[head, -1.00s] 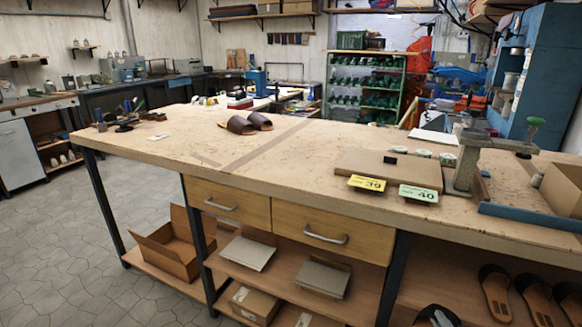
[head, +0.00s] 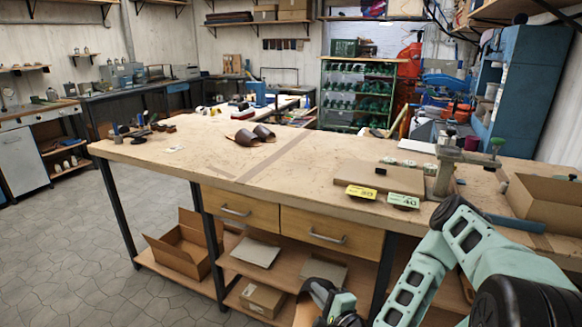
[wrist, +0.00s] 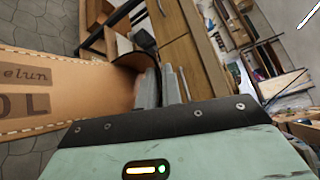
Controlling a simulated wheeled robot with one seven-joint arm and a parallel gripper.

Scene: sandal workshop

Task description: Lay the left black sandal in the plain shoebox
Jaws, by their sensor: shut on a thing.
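My gripper (head: 338,306) is low in front of the bench at the bottom of the head view, shut on a sandal with a tan sole and black strap (head: 306,314). In the wrist view the sandal (wrist: 75,92) extends left from the grey fingers (wrist: 165,85), its sole showing printed letters. I cannot tell whether it is the left one. An open cardboard box (head: 183,252) stands on the low shelf at the left. Another open cardboard box (head: 545,202) stands on the bench at the right. I cannot tell which is the plain shoebox.
The wooden bench (head: 215,160) has a clear middle. A dark sandal pair (head: 252,136) lies toward its back. A board with yellow (head: 361,192) and green (head: 403,200) number tags and a metal stand (head: 446,170) are at the right. Drawers and shelves are below.

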